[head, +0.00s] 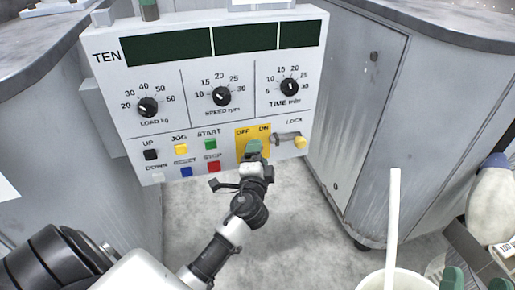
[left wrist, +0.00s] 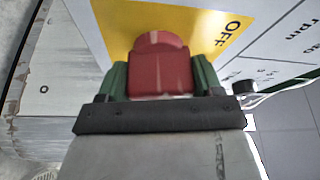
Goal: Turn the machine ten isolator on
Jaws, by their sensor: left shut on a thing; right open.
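The machine ten panel (head: 125,75) fills the upper middle of the head view. Its isolator has a yellow plate (head: 241,145) marked OFF on the left and ON on the right, low on the panel. My left gripper (head: 255,147) is at this plate and covers the handle in the head view. In the left wrist view the red isolator handle (left wrist: 160,68) sits between the green fingers, which are shut on it, with the word OFF to its right. My right gripper (head: 476,281) is open at the bottom right, partly out of frame.
Coloured push buttons such as the red STOP button (head: 213,166) are just left of the isolator. A yellow lock (head: 299,142) is to its right. A white bucket (head: 400,280) with an upright white stick (head: 393,215) stands at lower right. Grey cabinets flank the panel.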

